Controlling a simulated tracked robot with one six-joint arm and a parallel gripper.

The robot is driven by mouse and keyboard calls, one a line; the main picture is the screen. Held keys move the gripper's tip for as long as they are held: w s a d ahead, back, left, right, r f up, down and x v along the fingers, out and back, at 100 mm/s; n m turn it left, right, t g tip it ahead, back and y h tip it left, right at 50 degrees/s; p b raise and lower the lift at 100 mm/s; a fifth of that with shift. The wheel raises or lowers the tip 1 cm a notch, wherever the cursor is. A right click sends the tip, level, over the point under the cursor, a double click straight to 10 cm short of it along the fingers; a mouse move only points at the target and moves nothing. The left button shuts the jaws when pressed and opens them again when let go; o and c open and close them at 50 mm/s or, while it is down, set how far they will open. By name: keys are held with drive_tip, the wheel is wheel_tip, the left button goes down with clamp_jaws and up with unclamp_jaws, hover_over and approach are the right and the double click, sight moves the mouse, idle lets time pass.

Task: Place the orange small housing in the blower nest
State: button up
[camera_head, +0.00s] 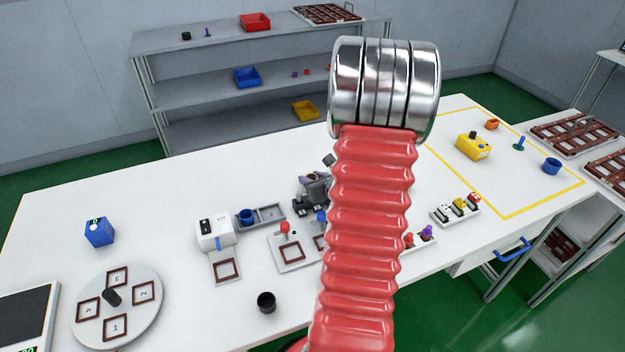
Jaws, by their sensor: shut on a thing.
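My red ribbed arm with its silver joint fills the middle of the camera_head view, and my gripper is hidden behind it. What it holds does not show. A small orange open-topped piece (492,124) stands in the yellow-outlined area at the far right; I cannot tell whether it is the small housing. A white box unit with a blue tip (215,233) stands left of the arm, with a brown-framed square nest (226,268) in front of it. This may be the blower nest, but no label is readable. The square looks empty.
A round plate (130,327) with numbered square frames lies at front left, near a blue box (99,232). A black cup (266,302) stands near the front edge. A dark mechanism (312,193) is partly hidden by my arm. The back left tabletop is clear.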

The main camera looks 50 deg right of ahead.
drive_tip(key=shift+f, duration=0.3)
drive_tip(key=o, duration=1)
drive_tip(key=shift+f, duration=0.1)
drive_tip(key=shift+s+a+r, duration=0.15)
drive_tip(key=shift+s+r, duration=0.2)
drive_tip(key=shift+s, duration=0.05)
drive_tip(key=v, duration=1.1)
drive_tip(key=shift+a, duration=0.1)
